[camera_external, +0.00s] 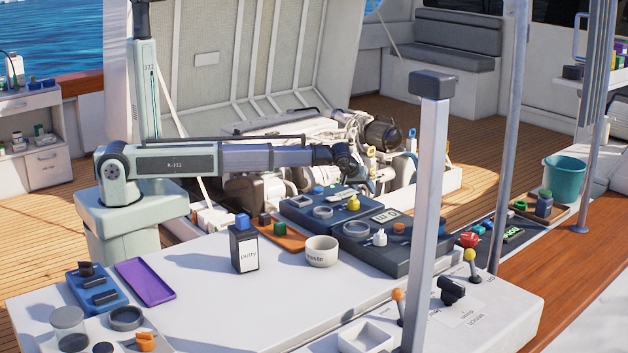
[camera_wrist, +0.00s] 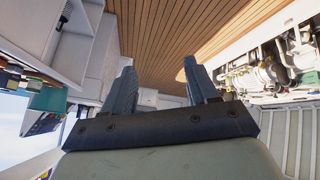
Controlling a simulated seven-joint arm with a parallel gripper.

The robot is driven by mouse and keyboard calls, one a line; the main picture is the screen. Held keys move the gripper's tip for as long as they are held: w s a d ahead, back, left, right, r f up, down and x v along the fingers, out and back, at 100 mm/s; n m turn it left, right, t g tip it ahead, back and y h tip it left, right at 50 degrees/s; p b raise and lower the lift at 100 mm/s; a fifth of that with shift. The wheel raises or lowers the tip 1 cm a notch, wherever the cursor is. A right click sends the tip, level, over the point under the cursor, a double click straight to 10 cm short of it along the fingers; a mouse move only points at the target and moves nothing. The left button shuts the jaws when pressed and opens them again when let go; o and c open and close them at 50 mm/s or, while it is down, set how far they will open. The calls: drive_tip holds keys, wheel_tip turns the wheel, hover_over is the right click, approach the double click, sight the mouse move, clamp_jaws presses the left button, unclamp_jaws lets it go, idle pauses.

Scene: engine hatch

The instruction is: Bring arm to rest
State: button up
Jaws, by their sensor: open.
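My arm stretches level to the right from its base in the external view. My gripper (camera_external: 345,160) is at its end, in front of the engine (camera_external: 290,135) and above the back of the dark blue trays (camera_external: 325,205). In the wrist view my gripper (camera_wrist: 159,80) has its two dark fingers apart, with nothing between them. The wrist view is tilted. It shows wooden deck beyond the fingers and the engine (camera_wrist: 285,65) at the right. The fingertips are too small to make out in the external view.
A white worktop (camera_external: 190,285) holds a dark putty bottle (camera_external: 244,245), a waste cup (camera_external: 321,251), a purple tray (camera_external: 146,282) and a blue holder (camera_external: 95,290). A grey post (camera_external: 430,200) rises at the front right. The raised hatch (camera_external: 270,60) stands behind my arm.

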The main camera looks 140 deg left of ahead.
drive_tip(key=s+d+f+g+h, duration=0.15)
drive_tip(key=s+d+f, duration=0.25)
drive_tip(key=d+f, duration=1)
drive_tip(key=s+d+f+h, duration=0.2)
drive_tip(key=s+d+f, duration=0.1)
drive_tip(key=d+f, duration=1.1)
drive_tip(key=d+f+m+g+h, duration=0.1)
drive_tip(key=d+f+m, duration=0.25)
drive_tip(key=d, duration=1.25)
drive_tip(key=d+f+m+g+h, duration=0.25)
drive_tip(key=d+m, duration=0.25)
drive_tip(key=d, duration=1)
drive_tip(key=s+d+f+m, duration=0.2)
drive_tip(key=s+d+m, duration=0.2)
drive_tip(key=d+m, duration=0.3)
drive_tip(key=s+d+f+m+g, duration=0.1)
drive_tip(key=s+d+f+m, duration=0.1)
drive_tip(key=s+d+m, duration=0.2)
drive_tip(key=d+m, duration=0.3)
drive_tip(key=d, duration=0.5)
drive_tip(key=shift+d, duration=0.15)
drive_tip(key=shift+f+m, duration=0.1)
drive_tip(key=shift+m, duration=0.15)
